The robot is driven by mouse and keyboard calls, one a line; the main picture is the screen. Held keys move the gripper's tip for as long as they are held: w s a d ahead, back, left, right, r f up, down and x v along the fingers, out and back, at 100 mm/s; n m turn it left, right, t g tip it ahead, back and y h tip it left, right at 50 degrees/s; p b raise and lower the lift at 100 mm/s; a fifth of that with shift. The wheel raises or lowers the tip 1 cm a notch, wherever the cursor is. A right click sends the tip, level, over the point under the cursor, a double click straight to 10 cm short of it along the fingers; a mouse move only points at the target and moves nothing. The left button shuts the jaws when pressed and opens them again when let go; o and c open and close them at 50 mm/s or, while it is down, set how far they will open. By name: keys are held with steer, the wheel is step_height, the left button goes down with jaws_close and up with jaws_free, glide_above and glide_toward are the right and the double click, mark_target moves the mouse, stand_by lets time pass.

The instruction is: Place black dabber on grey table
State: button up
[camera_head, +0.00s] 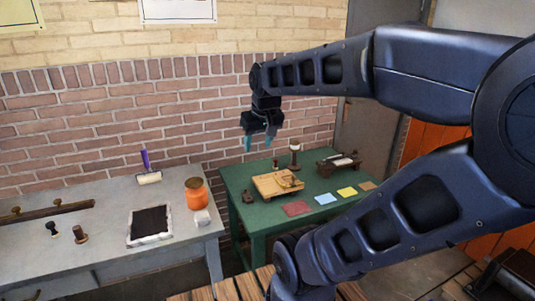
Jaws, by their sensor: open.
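My gripper (258,141) hangs in the air above the green table's back left part, teal fingertips pointing down, open and empty. The grey table (110,196) stands at the left. A small black knobbed piece (51,229) and a brown-topped upright piece (79,235) stand on its left part. A small dark piece (247,197) sits at the green table's left edge, and another small dark upright piece (275,163) stands farther back. These are too small to tell which is the black dabber. My gripper touches none of them.
The green table (262,221) holds a wooden press (277,184), a pale-topped stand (295,153), a dark press (338,164) and several coloured cards. The grey table holds an inked slab (150,225), an orange jar (196,193), a roller (149,177) and a long bar (45,210).

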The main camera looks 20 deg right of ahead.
steer(key=shift+m, duration=0.4)
steer(key=s+f, duration=0.1)
steer(key=s+d+f, duration=0.1)
steer(key=s, duration=0.1)
steer(key=shift+s+d+f, duration=0.2)
steer(key=shift+s+f, duration=0.05)
